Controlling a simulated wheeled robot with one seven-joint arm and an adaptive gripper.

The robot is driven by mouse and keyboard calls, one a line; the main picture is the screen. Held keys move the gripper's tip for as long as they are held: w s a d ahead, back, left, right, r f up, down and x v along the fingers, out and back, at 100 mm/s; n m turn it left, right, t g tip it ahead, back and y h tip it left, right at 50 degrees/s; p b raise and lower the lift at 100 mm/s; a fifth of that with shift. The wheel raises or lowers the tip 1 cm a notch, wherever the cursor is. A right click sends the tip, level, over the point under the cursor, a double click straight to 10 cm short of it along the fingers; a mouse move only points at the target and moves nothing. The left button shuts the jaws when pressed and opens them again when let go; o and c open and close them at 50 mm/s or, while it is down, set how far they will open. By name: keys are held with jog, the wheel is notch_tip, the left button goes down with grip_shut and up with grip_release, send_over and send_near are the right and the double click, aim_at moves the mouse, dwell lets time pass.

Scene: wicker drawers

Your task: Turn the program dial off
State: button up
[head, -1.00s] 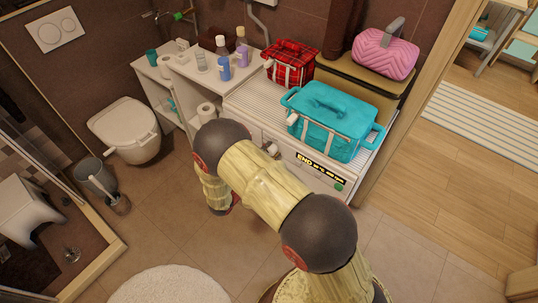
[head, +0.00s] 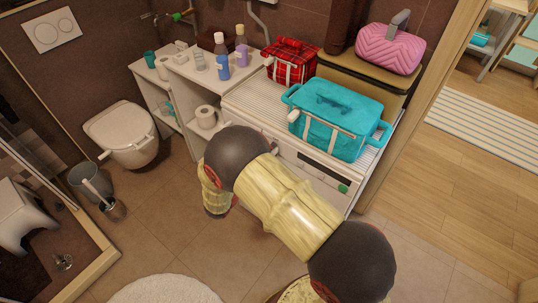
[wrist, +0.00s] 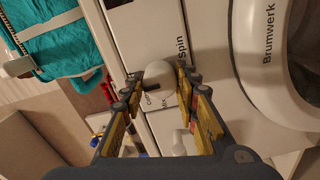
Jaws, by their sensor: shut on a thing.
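The program dial (wrist: 160,74) is a pale round knob with a dark mark, on the white front panel of the washing machine (wrist: 208,65). In the wrist view my gripper (wrist: 160,80) has its fingers on both sides of the dial, closed on it. The words "Spin" and smaller labels are printed around it. My gripper is hidden behind my arm there.
Shelves with bottles (head: 222,62) and a toilet (head: 122,132) are to the left. The floor in front is open.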

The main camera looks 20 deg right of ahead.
jog(key=shift+f+m, duration=0.1)
jog(key=shift+m, duration=0.3)
jog(key=o, duration=1.2)
jog(key=shift+c, duration=0.2)
jog(key=shift+a, duration=0.1)
jog(key=v, duration=1.2)
